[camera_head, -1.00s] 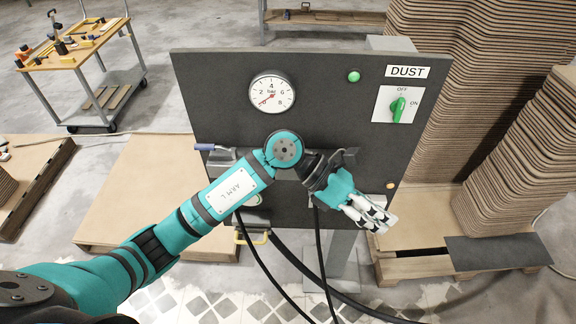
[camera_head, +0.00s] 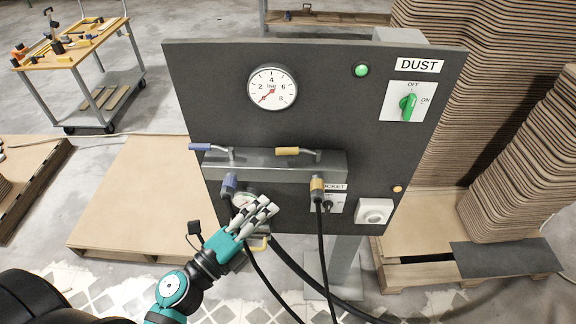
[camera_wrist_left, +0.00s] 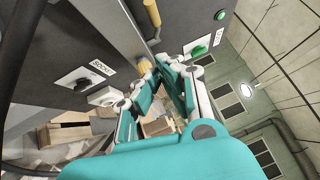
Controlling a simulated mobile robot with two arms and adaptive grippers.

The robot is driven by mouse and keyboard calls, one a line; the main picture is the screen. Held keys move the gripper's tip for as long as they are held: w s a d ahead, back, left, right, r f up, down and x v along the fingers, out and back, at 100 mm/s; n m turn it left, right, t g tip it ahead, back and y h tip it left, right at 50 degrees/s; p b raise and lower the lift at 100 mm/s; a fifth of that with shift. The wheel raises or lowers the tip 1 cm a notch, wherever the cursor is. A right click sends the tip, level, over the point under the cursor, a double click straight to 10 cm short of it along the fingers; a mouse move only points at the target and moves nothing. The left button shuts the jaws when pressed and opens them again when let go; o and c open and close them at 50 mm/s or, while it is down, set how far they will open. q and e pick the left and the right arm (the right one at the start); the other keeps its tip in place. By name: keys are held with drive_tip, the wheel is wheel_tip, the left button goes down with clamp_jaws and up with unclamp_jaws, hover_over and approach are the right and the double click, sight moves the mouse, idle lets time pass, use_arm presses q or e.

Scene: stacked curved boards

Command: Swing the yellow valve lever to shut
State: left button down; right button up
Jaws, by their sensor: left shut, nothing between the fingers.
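The yellow valve lever (camera_head: 287,151) sits on top of the grey manifold bar (camera_head: 270,169) on the dark panel. Its handle lies sideways, pointing left from its pivot. In the left wrist view the lever's yellow handle (camera_wrist_left: 152,13) shows at the top edge. My left gripper (camera_head: 268,206) is below the bar, lower and left of the yellow lever and apart from it. Its fingers are shut with nothing between them, pointing up and right. They cover part of the panel's lower middle. My right gripper is not in view.
A blue lever (camera_head: 200,147) is left of the yellow one. Black hoses hang from a blue fitting (camera_head: 229,185) and a yellow fitting (camera_head: 317,187) below the bar. The panel also carries a gauge (camera_head: 272,88) and a green switch (camera_head: 408,103). Stacked boards (camera_head: 517,160) stand at right.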

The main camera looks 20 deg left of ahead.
sight(288, 169)
use_arm(q)
drive_tip(key=p+x, duration=0.1)
drive_tip(key=x, duration=0.2)
drive_tip(key=a+p+x, duration=0.1)
drive_tip(key=x, duration=0.2)
drive_tip(key=p+x, duration=0.1)
drive_tip(key=x, duration=0.2)
drive_tip(key=shift+w+a+r, duration=0.1)
drive_tip(key=shift+w+r, duration=0.2)
drive_tip(key=shift+w, duration=0.3)
drive_tip(key=shift+w+a+p, duration=0.35)
drive_tip(key=shift+w, duration=0.35)
drive_tip(key=shift+w+a+r+p, duration=0.15)
drive_tip(key=shift+w+a+p, duration=0.15)
drive_tip(key=shift+w+a, duration=0.25)
drive_tip(key=shift+d, duration=0.1)
